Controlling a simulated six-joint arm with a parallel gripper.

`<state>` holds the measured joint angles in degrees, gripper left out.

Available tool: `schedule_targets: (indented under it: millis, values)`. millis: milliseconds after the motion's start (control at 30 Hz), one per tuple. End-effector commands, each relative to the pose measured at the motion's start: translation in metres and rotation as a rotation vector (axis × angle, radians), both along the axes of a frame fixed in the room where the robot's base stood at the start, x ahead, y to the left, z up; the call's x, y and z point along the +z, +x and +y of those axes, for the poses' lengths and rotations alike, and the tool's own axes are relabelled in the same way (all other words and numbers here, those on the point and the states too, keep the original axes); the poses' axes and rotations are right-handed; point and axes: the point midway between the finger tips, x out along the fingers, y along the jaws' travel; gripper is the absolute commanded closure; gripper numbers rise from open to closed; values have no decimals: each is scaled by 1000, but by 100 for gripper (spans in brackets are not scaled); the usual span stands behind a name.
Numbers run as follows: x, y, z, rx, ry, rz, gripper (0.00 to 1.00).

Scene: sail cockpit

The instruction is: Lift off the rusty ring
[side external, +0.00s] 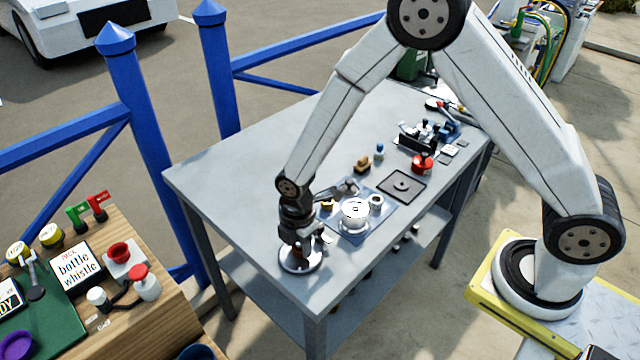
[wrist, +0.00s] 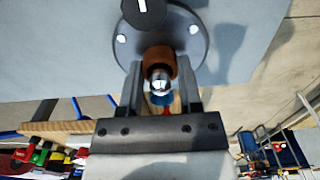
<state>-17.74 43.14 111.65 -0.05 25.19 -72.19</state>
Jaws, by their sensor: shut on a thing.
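The rusty ring (wrist: 155,57) is an orange-brown collar between my fingers in the wrist view. A shiny rounded metal tip (wrist: 160,82) shows at its near end, and it appears to sit around a post. Behind it is a round grey base (wrist: 192,38) with pale bolt heads. My gripper (wrist: 159,72) is shut on the ring, one finger on each side. In the side view my gripper (side external: 300,236) points down over the round base (side external: 300,262) near the grey table's front left corner. The fingers hide most of the ring there.
A white drum (side external: 355,212) stands on a blue-grey plate right of my gripper, with a black square plate (side external: 390,187) and red pot (side external: 422,165) farther right. A wooden table (side external: 165,295) with bottles and a sign lies left. The grey table's left back is clear.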

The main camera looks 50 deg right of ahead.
Motion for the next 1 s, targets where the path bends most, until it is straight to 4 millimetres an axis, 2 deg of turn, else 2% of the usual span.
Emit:
schedule_targets:
  millis: [267,700,1000]
  values:
    - [26,0,0,0,1,-2,100]
    - [82,0,0,0,1,-2,100]
    - [95,0,0,0,0,0,100]
